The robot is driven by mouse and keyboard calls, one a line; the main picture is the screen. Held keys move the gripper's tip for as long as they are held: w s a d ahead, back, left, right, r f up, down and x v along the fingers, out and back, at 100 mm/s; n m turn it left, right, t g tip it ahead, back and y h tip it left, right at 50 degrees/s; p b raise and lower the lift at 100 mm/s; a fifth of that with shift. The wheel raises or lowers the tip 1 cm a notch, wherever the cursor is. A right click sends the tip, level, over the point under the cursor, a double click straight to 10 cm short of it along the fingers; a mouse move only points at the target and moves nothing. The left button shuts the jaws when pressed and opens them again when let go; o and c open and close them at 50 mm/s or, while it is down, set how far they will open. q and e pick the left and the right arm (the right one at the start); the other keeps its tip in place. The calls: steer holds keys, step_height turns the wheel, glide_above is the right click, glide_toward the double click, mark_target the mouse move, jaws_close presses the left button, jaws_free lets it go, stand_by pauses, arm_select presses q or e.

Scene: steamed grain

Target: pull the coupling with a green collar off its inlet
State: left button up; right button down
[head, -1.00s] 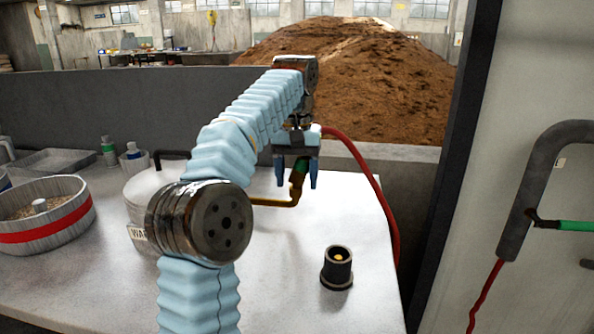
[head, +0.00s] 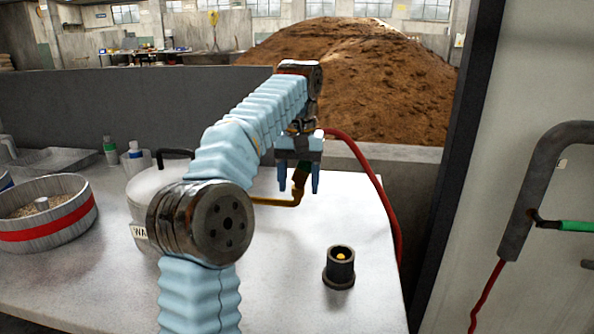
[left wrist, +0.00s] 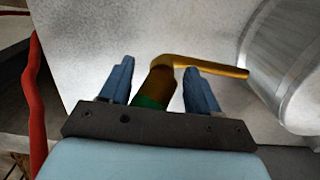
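The coupling (head: 301,183) is a dark brassy piece at the end of a bent yellow pipe (head: 275,202), which comes out from the metal pot. Its green collar (left wrist: 149,102) shows low between the fingers in the left wrist view and is dark and partly covered in the head view. My left gripper (head: 300,186) points down over the coupling, with one blue finger on each side. In the left wrist view, gaps show between the coupling (left wrist: 155,88) and both fingers, so the gripper is open around it. My right gripper is not in view.
A red hose (head: 378,190) runs behind the gripper and down the table's right side. A black socket (head: 340,268) stands on the white table (head: 290,300). The lidded pot (head: 140,190) and a red-banded grain tub (head: 45,232) are left. A wall with a dark pipe (head: 533,190) is right.

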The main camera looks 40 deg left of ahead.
arm_select(q)
steer(key=shift+w+d+f, duration=0.15)
steer(key=shift+w+d, duration=0.5)
steer(key=shift+d, duration=0.3)
stand_by(0.4)
